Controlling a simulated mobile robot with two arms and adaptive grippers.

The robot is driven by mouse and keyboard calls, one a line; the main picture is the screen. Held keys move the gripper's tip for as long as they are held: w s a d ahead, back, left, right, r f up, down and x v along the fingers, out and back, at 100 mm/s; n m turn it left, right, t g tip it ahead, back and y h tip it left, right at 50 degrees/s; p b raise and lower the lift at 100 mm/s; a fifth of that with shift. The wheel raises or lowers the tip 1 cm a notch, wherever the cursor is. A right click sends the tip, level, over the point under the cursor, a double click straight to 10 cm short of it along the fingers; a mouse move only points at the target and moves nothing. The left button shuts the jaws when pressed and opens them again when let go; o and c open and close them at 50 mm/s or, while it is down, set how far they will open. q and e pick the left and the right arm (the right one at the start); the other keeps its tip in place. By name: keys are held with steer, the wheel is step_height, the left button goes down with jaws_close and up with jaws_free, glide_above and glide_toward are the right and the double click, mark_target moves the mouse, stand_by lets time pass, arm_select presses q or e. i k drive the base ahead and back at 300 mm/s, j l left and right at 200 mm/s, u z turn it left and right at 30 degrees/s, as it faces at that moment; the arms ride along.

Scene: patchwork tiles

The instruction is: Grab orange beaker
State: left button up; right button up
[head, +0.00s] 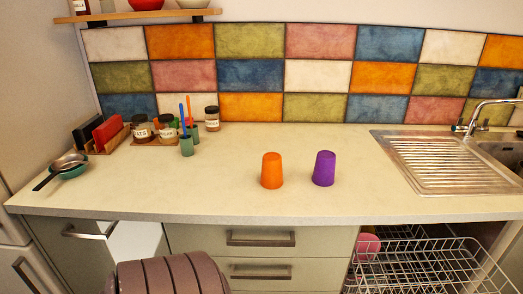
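The orange beaker (272,171) stands on the countertop (225,190), near the middle of the head view. It looks upside down, with its wider end on the counter. A purple beaker (323,169) stands just to its right, also wider at the bottom, with a small gap between the two. Neither of my grippers shows in the head view. Nothing touches or covers the orange beaker.
A metal sink drainer (432,160) lies to the right. Jars (141,129), a green cup (187,145) and a bowl with a spoon (70,171) stand to the left. An open dishwasher rack (430,268) sticks out below right. The counter around the beakers is clear.

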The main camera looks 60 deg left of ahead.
mark_target(272, 172)
steer(key=u, duration=1.9)
